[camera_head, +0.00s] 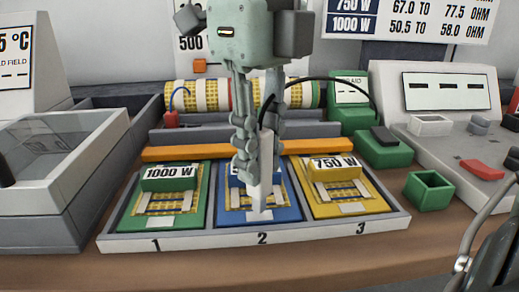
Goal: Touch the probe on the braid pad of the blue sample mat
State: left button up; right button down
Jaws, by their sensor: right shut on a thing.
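The blue sample mat (290,211) lies in the middle bay, marked 2, of a grey tray (200,241). It carries a yellow mesh patch, a blue labelled block that is mostly hidden behind my gripper, and a pale pad at its front. My right gripper (252,165) hangs over this mat, shut on the white probe (266,170). A black cable loops from the probe to the right. The probe points down, nearly upright, with its lower end at the pale front pad in the picture. I cannot tell whether it touches.
A green mat (189,213) marked 1000 W and a yellow mat (372,205) marked 750 W flank the blue one. An orange bar (190,152) lies behind. A green open box (429,190) stands right of the tray. The table front is clear.

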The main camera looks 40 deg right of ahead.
jog(key=shift+f+b, duration=0.6)
dwell(1.6)
jog(key=shift+r+p, duration=2.65)
jog(key=shift+r, duration=0.95)
